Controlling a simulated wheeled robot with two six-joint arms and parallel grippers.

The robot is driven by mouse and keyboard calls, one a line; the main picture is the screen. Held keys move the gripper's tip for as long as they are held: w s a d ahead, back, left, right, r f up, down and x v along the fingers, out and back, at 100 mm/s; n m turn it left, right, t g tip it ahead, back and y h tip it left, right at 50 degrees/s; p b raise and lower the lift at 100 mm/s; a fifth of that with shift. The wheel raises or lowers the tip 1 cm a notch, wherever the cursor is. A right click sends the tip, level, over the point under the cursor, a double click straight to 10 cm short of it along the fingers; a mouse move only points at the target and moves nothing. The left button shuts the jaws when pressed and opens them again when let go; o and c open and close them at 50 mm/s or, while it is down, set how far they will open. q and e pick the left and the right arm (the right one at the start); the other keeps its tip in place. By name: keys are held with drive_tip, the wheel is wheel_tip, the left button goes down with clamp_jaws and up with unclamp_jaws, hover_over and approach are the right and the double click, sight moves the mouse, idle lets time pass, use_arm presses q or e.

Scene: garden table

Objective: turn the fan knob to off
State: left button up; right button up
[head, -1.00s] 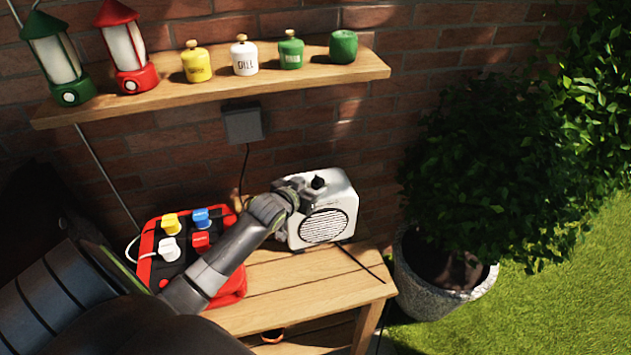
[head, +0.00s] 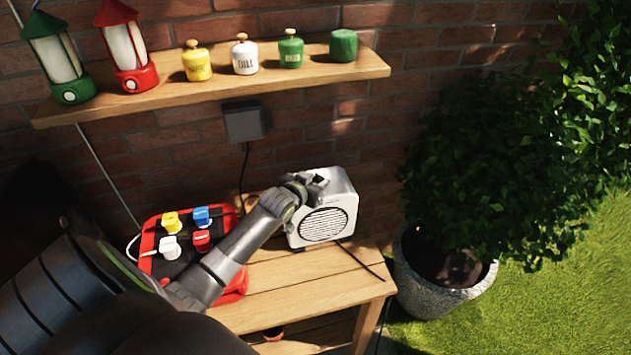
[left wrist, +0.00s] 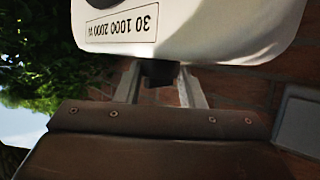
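The fan is a white box heater (head: 340,190) with a round dark grille on its front, standing at the right of the wooden table. Its small black knob is on top; my left gripper (head: 318,182) largely covers it in the head view. In the left wrist view the dark knob (left wrist: 160,73) sits between my two finger tips, at the edge of the white housing (left wrist: 215,30) with its upside-down label. The fingers stand apart, one on each side of the knob. Whether they touch it is hard to see. My right gripper is not in view.
A red panel with coloured plugs (head: 150,238) stands left of the fan, under my left arm. A shelf (head: 250,85) above holds lanterns and several canisters. A potted bush (head: 445,290) stands right of the table (head: 340,290). The table's front right is clear apart from a cable.

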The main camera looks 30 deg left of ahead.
use_arm(q)
drive_tip(key=shift+c, duration=0.9)
drive_tip(key=shift+m+h+b, duration=0.4)
drive_tip(key=shift+m+h, duration=0.1)
drive_tip(key=shift+h, duration=0.1)
drive_tip(key=o, duration=1)
drive_tip(key=b+v, duration=0.1)
drive_tip(key=v, duration=1.6)
drive_tip(key=shift+s+a, duration=0.1)
drive_tip(key=shift+s, duration=0.15)
